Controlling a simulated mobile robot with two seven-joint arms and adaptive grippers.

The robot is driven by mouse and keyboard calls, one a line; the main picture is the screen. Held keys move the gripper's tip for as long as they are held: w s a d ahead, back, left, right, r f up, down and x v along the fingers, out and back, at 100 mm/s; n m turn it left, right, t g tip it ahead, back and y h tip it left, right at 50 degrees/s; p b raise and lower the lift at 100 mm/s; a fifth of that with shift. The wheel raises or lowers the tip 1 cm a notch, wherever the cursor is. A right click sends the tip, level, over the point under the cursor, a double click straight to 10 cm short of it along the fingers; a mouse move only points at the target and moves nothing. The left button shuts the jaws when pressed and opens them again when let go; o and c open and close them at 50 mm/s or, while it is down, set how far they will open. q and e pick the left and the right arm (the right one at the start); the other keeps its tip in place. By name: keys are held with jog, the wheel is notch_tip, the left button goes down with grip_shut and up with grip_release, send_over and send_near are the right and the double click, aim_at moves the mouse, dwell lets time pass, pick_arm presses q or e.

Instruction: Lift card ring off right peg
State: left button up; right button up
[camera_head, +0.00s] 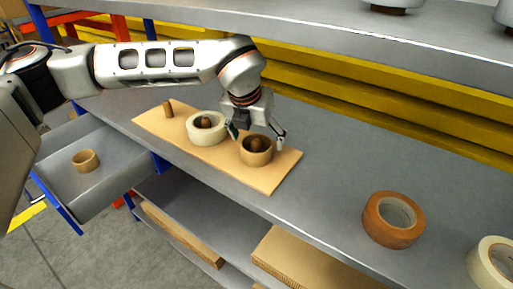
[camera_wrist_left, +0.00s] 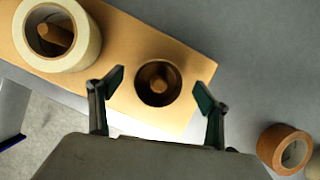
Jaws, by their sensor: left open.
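The brown card ring (camera_head: 256,159) sits around the right peg (camera_head: 256,145) of a wooden board (camera_head: 277,180). In the left wrist view the card ring (camera_wrist_left: 158,101) lies between my fingers, with the peg (camera_wrist_left: 159,84) inside it. My left gripper (camera_head: 257,137) is open above the ring, one finger to each side; in the wrist view its fingers (camera_wrist_left: 160,86) look apart from the ring. A cream tape roll (camera_head: 203,135) sits around the middle peg. The left peg (camera_head: 168,108) is bare. My right gripper is not in view.
A brown tape roll (camera_head: 393,220) and a cream roll (camera_head: 492,263) stand on the grey table to the right. A small card ring (camera_head: 85,161) lies in a grey tray (camera_head: 107,177) at left. The table between board and brown roll is clear.

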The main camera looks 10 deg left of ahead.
pick_arm(q)
jog(key=shift+x, duration=1.2)
jog(key=shift+s+f, duration=0.1)
jog(key=shift+s, duration=0.05)
jog(key=c, duration=1)
jog(key=shift+o, duration=0.2)
jog(key=shift+a, duration=0.1)
